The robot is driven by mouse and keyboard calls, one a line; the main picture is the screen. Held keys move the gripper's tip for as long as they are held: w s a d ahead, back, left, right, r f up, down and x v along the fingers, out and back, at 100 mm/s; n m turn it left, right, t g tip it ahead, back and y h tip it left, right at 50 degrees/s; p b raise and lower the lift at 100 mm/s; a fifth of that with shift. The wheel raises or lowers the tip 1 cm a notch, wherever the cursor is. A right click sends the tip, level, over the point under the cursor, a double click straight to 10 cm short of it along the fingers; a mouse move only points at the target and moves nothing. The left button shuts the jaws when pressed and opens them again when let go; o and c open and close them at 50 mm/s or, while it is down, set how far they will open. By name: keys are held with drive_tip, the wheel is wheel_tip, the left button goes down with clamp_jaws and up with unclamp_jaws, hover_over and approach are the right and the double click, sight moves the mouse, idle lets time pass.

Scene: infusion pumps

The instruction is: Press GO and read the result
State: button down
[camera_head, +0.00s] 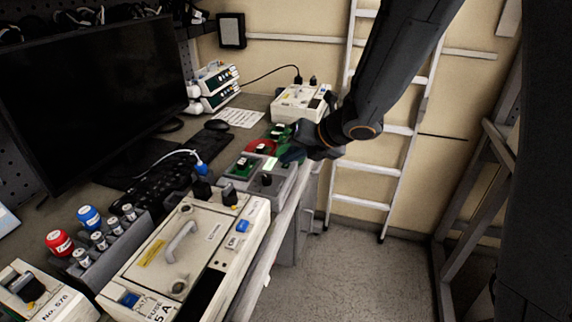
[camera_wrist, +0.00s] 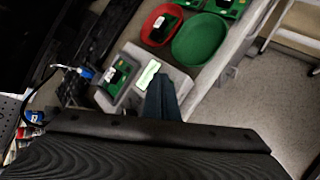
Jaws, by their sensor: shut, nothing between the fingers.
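A grey test box (camera_head: 270,187) stands at the bench edge, in front of my gripper. A green circuit board (camera_head: 243,166) sits in a dark-framed recess on its left; it also shows in the wrist view (camera_wrist: 117,77). A small pale-green lit display (camera_wrist: 148,74) is beside the board; any text is too small to read. My gripper (camera_wrist: 163,97) is shut and empty. In the wrist view its fingers reach over the box, just below the display; I cannot tell whether they touch it. I cannot make out a GO button; the fingers cover part of the box.
A red tray (camera_wrist: 175,10) with a board and a green tray (camera_wrist: 200,40) lie beyond the box. A large cream case (camera_head: 185,250) stands nearer, a smaller cream device (camera_head: 300,102) farther back. A monitor (camera_head: 95,95) and keyboard (camera_head: 160,185) are left. Floor right is open.

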sight(289, 168)
drive_tip(key=shift+r+p, duration=0.75)
drive_tip(key=shift+r, duration=0.05)
drive_tip(key=shift+r, duration=0.15)
wheel_tip(289, 168, up, 5)
drive_tip(key=p, duration=0.4)
drive_tip(key=shift+p, duration=0.4)
